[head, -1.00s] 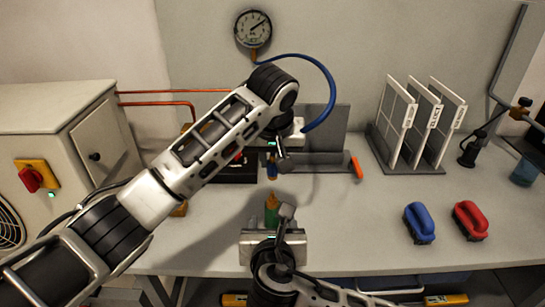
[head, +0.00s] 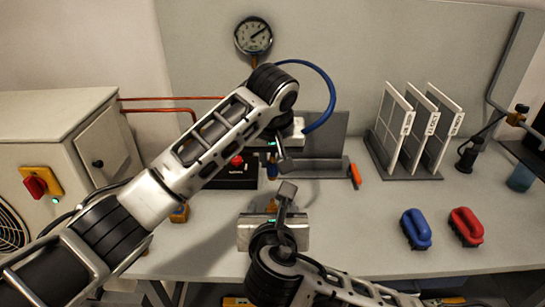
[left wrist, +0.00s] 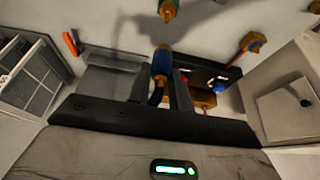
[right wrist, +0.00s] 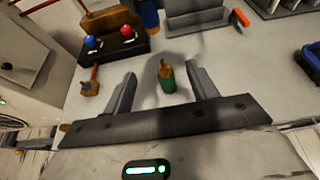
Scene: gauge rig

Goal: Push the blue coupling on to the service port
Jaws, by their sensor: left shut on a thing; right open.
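The blue coupling (left wrist: 161,64) with its brass end is between the fingers of my left gripper (left wrist: 166,88), which is shut on it. In the head view the coupling (head: 272,173) shows small below my left arm, above the bench. A brass fitting with a bluish end (left wrist: 252,42) on a copper pipe looks like the service port; it also shows in the right wrist view (right wrist: 89,88), apart from the coupling. My right gripper (right wrist: 161,76) is open, with a green cylinder with a brass tip (right wrist: 168,82) seen between its fingers; touch cannot be told.
A black box with red and blue knobs (right wrist: 120,43) stands near the fitting. A grey bracket (head: 315,168), a rack of panels (head: 410,135), and blue (head: 416,229) and red (head: 466,226) handled blocks stand to the right.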

